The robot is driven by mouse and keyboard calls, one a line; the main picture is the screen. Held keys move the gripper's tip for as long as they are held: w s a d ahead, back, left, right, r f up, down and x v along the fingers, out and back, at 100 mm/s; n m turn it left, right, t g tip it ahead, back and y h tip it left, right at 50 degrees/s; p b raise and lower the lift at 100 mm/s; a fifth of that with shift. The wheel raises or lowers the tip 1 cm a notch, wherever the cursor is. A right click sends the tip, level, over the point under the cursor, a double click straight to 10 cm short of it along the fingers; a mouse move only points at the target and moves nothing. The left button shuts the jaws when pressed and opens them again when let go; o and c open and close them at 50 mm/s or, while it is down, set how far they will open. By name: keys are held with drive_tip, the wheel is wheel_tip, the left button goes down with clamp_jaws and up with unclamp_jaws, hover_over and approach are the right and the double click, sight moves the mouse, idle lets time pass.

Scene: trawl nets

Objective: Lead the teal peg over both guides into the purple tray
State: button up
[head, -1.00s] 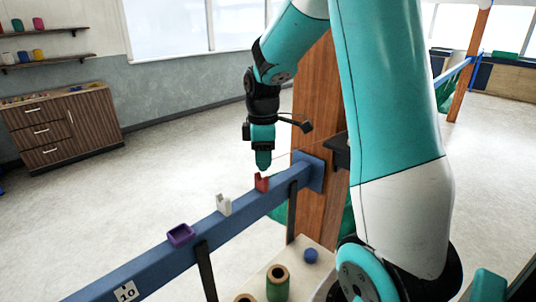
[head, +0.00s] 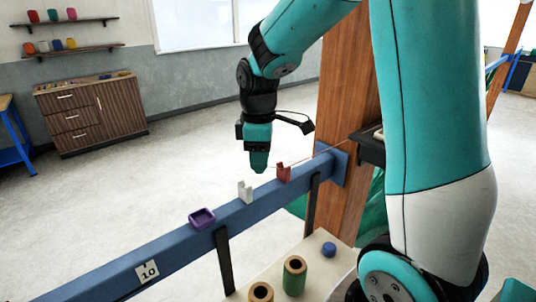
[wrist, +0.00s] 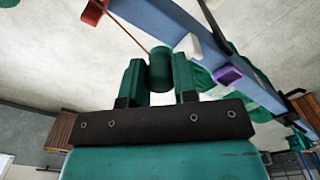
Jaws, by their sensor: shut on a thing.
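My gripper (wrist: 158,78) is shut on the teal peg (wrist: 159,68), which stands between its fingers in the wrist view. In the head view my gripper (head: 259,163) hangs above the blue rail, between the red guide (head: 283,174) and the white guide (head: 245,192); the peg blends with the teal fingers there. A thin reddish cord runs from the peg back to the red guide (wrist: 95,11). I cannot tell if it sits in the notch. The white guide (wrist: 188,46) and purple tray (wrist: 228,75) lie farther along the rail. The tray (head: 202,217) looks empty.
The blue rail (head: 110,278) ends at a wooden post (head: 345,110) on the right. Green and brown spools (head: 294,277) and a blue cap (head: 328,249) stand on a pale surface in front. Floor behind the rail is clear.

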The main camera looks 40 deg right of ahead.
drive_tip(key=b, duration=0.1)
hover_over(203, 220)
drive_tip(key=shift+a, duration=0.1)
drive_tip(key=shift+f+b, duration=1.55)
drive_tip(key=shift+f, duration=0.85)
drive_tip(key=shift+f, duration=0.25)
idle(0.5)
drive_tip(key=o, duration=1)
drive_tip(key=shift+c, duration=0.2)
drive_tip(key=shift+r, duration=0.1)
wheel_tip(203, 220, up, 17)
drive_tip(key=b, duration=0.2)
drive_tip(key=shift+r+b, duration=0.2)
drive_tip(key=shift+b, duration=0.1)
